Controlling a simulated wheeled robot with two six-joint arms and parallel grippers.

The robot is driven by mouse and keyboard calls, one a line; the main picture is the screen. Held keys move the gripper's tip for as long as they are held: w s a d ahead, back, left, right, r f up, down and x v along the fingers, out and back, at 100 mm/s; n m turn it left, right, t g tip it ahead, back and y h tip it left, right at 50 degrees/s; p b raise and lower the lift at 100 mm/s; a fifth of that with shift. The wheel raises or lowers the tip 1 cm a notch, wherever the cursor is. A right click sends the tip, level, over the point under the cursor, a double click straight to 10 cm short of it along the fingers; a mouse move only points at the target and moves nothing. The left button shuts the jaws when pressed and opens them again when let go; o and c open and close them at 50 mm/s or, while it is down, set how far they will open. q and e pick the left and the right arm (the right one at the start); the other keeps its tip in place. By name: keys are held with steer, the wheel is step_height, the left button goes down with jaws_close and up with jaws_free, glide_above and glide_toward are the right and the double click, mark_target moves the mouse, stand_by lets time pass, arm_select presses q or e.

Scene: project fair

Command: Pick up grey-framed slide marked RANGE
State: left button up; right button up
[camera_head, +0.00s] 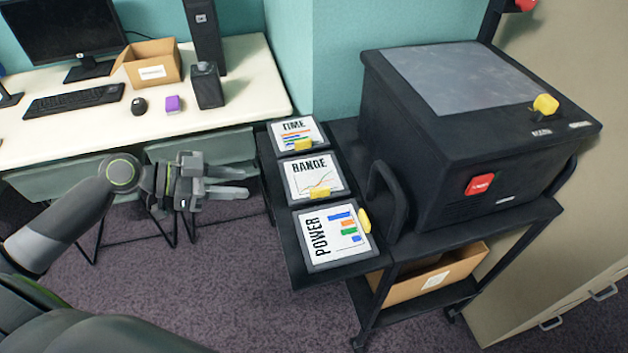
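The grey-framed slide marked RANGE (304,181) lies flat on a dark side shelf (297,267), between two other slides. It has a line graph and a yellow tab on its near edge. The TIME slide (289,138) lies behind it and the POWER slide (320,236) in front. Both have yellow tabs, POWER's on its right side. My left gripper (245,182) is to the left of the RANGE slide, apart from it. Its fingers point right, with a gap between them and nothing held. My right gripper is not in view.
A black projector-like machine (430,150) with a side handle stands on the cart right of the slides. A cardboard box (440,275) sits on the cart's lower shelf. A white desk (240,85) with computer things is at the back left. Carpet is clear at front left.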

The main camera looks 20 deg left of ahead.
arm_select(q)
steer(key=p, duration=0.2)
glide_toward(314, 190)
steer(key=x, duration=0.3)
steer(key=shift+w+f, duration=0.15)
steer(key=shift+w, duration=0.1)
steer(key=shift+w+d+f, duration=0.35)
steer(key=shift+d+f, duration=0.05)
steer(key=shift+d, duration=0.15)
steer(key=shift+w+d+p, duration=0.2)
steer(key=shift+d+p, duration=0.2)
steer(key=shift+p, duration=0.05)
steer(key=p+x, duration=0.1)
steer(key=x, duration=0.2)
steer(key=shift+s+d+f, duration=0.1)
steer(key=shift+d, duration=0.05)
steer(key=shift+w+d+f, duration=0.3)
steer(key=shift+d, duration=0.1)
steer(key=shift+c, duration=0.3)
jaws_close()
